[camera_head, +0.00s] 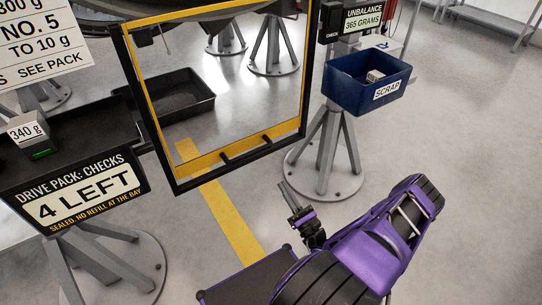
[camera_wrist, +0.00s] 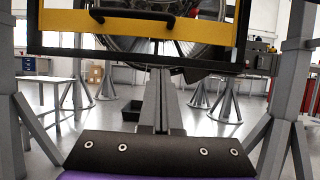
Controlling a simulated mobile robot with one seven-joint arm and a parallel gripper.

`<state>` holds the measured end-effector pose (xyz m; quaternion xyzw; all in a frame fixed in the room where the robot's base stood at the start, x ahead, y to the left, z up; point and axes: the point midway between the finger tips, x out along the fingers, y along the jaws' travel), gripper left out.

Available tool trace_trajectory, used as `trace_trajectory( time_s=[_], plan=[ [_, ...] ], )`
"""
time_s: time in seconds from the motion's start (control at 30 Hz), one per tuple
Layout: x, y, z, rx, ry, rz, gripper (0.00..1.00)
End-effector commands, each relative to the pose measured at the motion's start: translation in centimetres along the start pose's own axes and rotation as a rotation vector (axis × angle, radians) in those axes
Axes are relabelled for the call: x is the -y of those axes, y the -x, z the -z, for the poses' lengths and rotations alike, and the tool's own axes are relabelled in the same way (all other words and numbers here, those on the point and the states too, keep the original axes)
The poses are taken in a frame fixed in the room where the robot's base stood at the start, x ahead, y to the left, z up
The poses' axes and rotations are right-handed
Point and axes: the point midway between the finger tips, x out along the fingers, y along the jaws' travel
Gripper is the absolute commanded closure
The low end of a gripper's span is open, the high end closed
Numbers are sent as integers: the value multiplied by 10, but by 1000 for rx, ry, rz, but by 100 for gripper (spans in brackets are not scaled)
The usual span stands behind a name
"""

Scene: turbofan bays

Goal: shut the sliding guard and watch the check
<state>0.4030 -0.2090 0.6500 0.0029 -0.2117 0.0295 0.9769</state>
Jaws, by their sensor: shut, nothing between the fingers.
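The sliding guard (camera_head: 240,151) is a clear panel with a yellow border and a dark handle on its bottom rail. In the wrist view the yellow rail (camera_wrist: 205,30) and handle are ahead, with the fan behind. The check display (camera_head: 363,19) reads "UNBALANCE 365 GRAMS". My gripper (camera_head: 287,188) is shut and empty, below and apart from the guard; its fingers (camera_wrist: 158,75) also show in the wrist view.
A blue scrap bin (camera_head: 345,92) on a stand holds a small block. At left, a dark shelf (camera_head: 75,125) carries a 340 g block (camera_head: 28,130) with a green light; its sign (camera_head: 88,195) reads "4 LEFT". A yellow line (camera_head: 228,220) marks clear floor below the guard.

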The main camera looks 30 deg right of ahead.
Motion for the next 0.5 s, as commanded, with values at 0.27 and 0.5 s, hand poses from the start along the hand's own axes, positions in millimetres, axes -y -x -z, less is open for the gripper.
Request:
trace_trajectory(
  time_s=[0.27, 0.5],
  plan=[
    [5, -28, -1, 10, 3, 28, 100],
    [6, -80, -1, 9, 3, 24, 100]
  ],
)
